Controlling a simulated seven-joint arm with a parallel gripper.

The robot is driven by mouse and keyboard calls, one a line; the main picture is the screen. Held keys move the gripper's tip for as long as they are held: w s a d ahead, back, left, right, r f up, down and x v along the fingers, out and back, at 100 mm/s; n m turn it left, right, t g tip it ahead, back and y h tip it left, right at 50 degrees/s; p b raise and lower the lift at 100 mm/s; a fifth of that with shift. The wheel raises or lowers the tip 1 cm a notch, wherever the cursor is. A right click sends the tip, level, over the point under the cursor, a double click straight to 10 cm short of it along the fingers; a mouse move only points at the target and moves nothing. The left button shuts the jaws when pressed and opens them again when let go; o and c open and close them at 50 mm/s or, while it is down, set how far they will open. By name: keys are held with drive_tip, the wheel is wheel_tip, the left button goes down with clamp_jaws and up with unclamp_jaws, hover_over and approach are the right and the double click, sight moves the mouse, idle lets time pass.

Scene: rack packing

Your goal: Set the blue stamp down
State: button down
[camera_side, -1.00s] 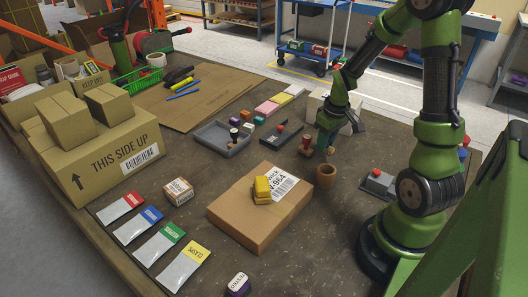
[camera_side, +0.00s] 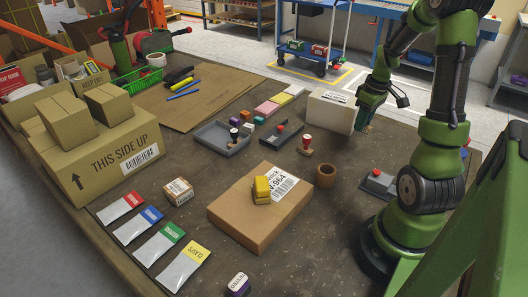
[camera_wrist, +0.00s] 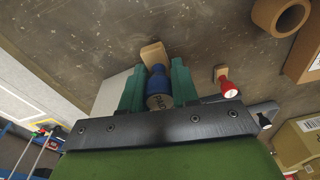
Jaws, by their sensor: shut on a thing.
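The blue stamp (camera_wrist: 157,80) has a blue handle and a pale wooden base (camera_wrist: 153,55). In the wrist view it sits between the two green fingers of my gripper (camera_wrist: 157,72), which are shut on its handle. In the side view my gripper (camera_side: 363,128) is low over the table, beside the right end of the white box; the stamp is hard to make out there. I cannot tell whether its base touches the table.
A red-handled stamp (camera_side: 306,145) stands upright left of my gripper, with a round wooden cup (camera_side: 325,176) nearer the front. The white box (camera_side: 328,112) is close on the left. Grey trays (camera_side: 222,141) lie farther left. Bare table lies between the cup and my gripper.

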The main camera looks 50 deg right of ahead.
sight(354, 152)
wheel_tip(354, 152, down, 8)
drive_tip(key=shift+f, duration=0.15)
idle(0.4)
drive_tip(key=c, duration=0.8)
unclamp_jaws()
drive_tip(key=shift+f, duration=0.15)
drive_tip(key=shift+c, duration=0.2)
